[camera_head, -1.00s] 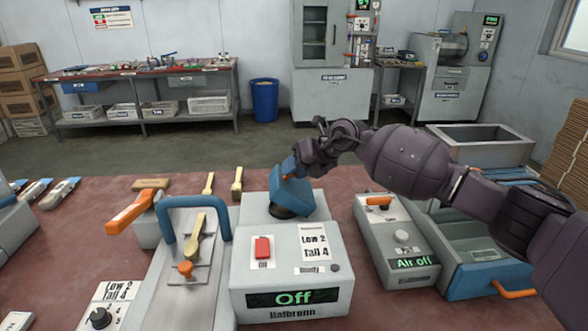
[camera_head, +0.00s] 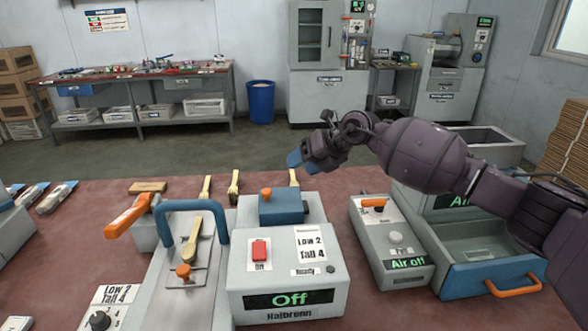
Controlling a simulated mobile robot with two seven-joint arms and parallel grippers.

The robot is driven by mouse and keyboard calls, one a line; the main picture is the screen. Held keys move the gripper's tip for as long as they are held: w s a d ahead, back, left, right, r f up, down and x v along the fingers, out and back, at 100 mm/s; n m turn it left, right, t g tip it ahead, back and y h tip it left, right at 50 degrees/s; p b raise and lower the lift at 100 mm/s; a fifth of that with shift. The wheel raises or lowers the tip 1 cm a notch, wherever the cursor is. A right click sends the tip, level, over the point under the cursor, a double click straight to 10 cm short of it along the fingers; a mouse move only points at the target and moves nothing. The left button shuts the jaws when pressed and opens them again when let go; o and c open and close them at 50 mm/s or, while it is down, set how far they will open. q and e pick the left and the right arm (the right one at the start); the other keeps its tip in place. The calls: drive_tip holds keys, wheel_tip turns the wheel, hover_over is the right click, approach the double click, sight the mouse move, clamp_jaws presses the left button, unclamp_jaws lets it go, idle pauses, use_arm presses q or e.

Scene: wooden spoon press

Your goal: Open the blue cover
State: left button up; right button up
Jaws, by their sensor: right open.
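Whatever is under the cover is hidden. My right gripper (camera_head: 300,160) is open and empty, above and behind the cover and apart from it. Its tips look blue. The box's front reads "Off", and a red button (camera_head: 260,250) sits on its sloping face. My left gripper is not in view.
Left of the box, a blue hoop handle (camera_head: 190,207) stands over a plate with a wooden spoon (camera_head: 192,240); an orange lever (camera_head: 127,216) is beside it. On the right are an "Air off" box (camera_head: 408,264) and an open blue-fronted drawer (camera_head: 497,277).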

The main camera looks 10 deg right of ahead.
drive_tip(key=v, duration=0.6)
drive_tip(key=shift+p, duration=0.35)
drive_tip(key=shift+d, duration=0.15)
